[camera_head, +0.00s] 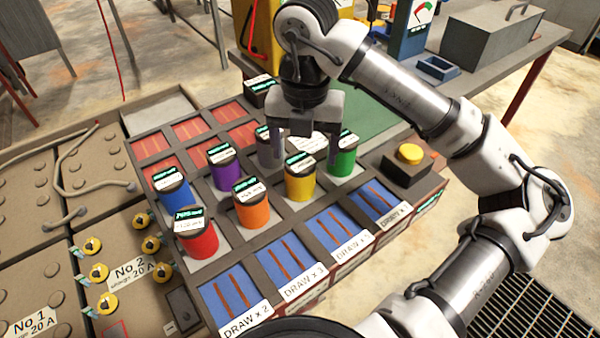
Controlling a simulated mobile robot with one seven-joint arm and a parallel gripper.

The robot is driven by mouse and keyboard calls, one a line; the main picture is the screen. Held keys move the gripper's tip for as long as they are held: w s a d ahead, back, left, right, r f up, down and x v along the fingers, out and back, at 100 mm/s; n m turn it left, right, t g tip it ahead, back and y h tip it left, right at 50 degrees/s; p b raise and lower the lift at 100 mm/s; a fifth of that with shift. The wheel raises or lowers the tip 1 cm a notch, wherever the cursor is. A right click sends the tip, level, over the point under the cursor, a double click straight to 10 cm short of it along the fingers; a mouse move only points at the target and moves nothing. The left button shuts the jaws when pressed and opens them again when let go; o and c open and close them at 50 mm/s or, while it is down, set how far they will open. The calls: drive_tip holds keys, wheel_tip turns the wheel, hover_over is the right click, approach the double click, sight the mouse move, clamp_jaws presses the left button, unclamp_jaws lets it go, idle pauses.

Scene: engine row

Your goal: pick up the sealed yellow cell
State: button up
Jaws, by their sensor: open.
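The yellow cell (300,186) is a short upright cylinder with a dark top and a white-and-teal label, standing in a compartment of the rack (262,238). My gripper (306,155) points down above the rack, just behind the yellow cell's top in the picture. Its jaws are apart, and I see nothing held between them. The right finger overlaps the green cell (346,162) in the picture, and the left finger is by a grey cell (266,152). I cannot tell the exact height of the fingertips or whether they touch a cell.
Orange (252,212), purple (223,175), red (198,243) and blue (174,194) cells stand close by in the rack. A yellow button on a dark box (404,168) is at right. Blue panels with "DRAW" labels line the front. A grey toolbox (488,38) stands behind.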

sight(300, 161)
drive_tip(key=f, duration=0.4)
drive_tip(key=f+p, duration=0.1)
drive_tip(key=f, duration=0.1)
drive_tip(key=shift+s+a, duration=0.1)
drive_tip(key=shift+a, duration=0.3)
drive_tip(key=shift+f, duration=0.55)
drive_tip(key=c, duration=1.4)
